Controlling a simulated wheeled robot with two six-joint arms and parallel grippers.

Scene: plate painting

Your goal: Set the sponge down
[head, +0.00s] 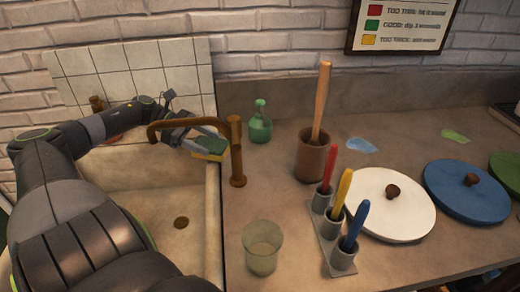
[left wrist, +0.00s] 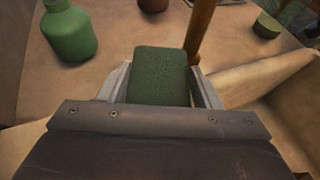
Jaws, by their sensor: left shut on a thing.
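A sponge (head: 211,147) with a green top and a yellow side is held over the right edge of the sink, beside the brown faucet. My left gripper (head: 193,142) is shut on it. The left wrist view shows the dark green face of the sponge (left wrist: 161,75) between the two fingers of my left gripper (left wrist: 160,88). The faucet post stands close to the sponge's right side in the head view. Whether the sponge touches the counter or the sink edge cannot be told. My right gripper is not in view.
The brown faucet (head: 236,150) stands at the sink (head: 150,168). A green bottle (head: 260,124) is behind on the counter. A brown pot (head: 310,155), a clear cup (head: 262,248), a brush holder (head: 330,235) and a white plate (head: 394,202) stand right. Counter between faucet and pot is clear.

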